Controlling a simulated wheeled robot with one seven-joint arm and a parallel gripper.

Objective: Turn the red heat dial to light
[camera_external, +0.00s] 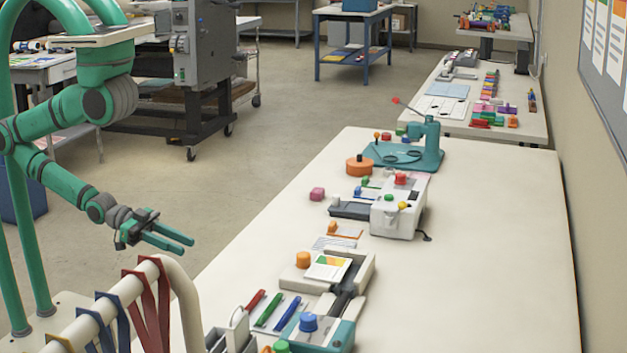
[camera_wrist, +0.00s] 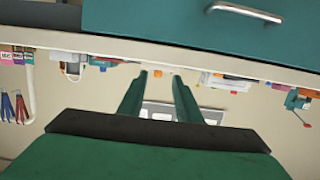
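A small red dial (camera_external: 401,178) sits on top of a white boxy machine (camera_external: 396,218) in the middle of the long white table. Green and yellow knobs stand near it on the same machine. I cannot read any dial marking or setting at this size. My gripper (camera_external: 188,247) is in the air left of the table, well apart from the dial. Its two green fingers are parallel with a gap between them. In the wrist view my gripper (camera_wrist: 159,77) is also open and empty. I cannot pick out the red dial for certain there.
A teal press (camera_external: 428,150) stands behind the machine. A grey-white device (camera_external: 345,270) and pens are nearer. A pale rail with hanging ribbons (camera_external: 150,290) stands below my gripper. The table's right side is clear.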

